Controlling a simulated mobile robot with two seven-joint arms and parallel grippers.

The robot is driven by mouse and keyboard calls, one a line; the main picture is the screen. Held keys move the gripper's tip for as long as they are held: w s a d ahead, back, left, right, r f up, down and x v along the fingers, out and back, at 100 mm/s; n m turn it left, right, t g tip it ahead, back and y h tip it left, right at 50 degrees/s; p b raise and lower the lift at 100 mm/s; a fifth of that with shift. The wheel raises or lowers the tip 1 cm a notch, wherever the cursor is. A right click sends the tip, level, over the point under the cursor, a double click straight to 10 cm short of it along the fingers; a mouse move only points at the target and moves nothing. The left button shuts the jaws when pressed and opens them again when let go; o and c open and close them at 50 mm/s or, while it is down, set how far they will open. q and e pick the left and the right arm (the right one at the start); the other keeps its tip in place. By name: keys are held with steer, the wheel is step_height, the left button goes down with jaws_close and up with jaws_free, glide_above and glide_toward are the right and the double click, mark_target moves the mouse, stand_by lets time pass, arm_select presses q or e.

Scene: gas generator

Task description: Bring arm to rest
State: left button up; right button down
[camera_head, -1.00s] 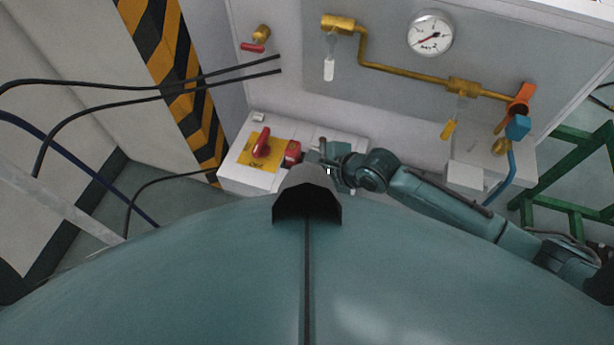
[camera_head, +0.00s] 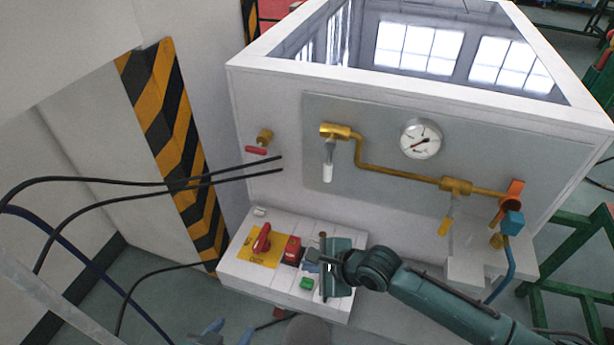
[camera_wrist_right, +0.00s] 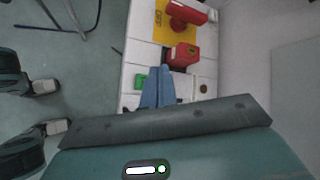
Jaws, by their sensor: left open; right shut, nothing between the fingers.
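My right arm (camera_head: 440,300) comes in from the lower right in the head view, over the right part of the white control box (camera_head: 262,280). Its gripper (camera_head: 312,262) is shut and empty, beside the red block (camera_head: 292,251). In the right wrist view the blue fingers (camera_wrist_right: 158,90) are together, close to the green button (camera_wrist_right: 140,82); I cannot tell whether they touch anything. My left gripper (camera_head: 228,331) is low in the head view, its two bluish fingertips apart with nothing between them. The rest of the left arm is out of view.
The box also carries a red rotary switch (camera_head: 262,238) on a yellow plate. Behind it stands a panel with brass pipes (camera_head: 400,178), a gauge (camera_head: 421,139) and an orange valve handle (camera_head: 514,195). Black cables (camera_head: 110,181) hang at left. A green frame (camera_head: 560,260) stands at right.

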steer(key=s+d+f+n+t+h, duration=0.1)
steer(key=s+d+n+t+h, duration=0.3)
steer(key=s+d+n, duration=0.9)
steer(key=shift+s+d+f+n+t, duration=0.25)
steer(key=shift+s+n+t, duration=0.35)
steer(key=shift+n, duration=2.5)
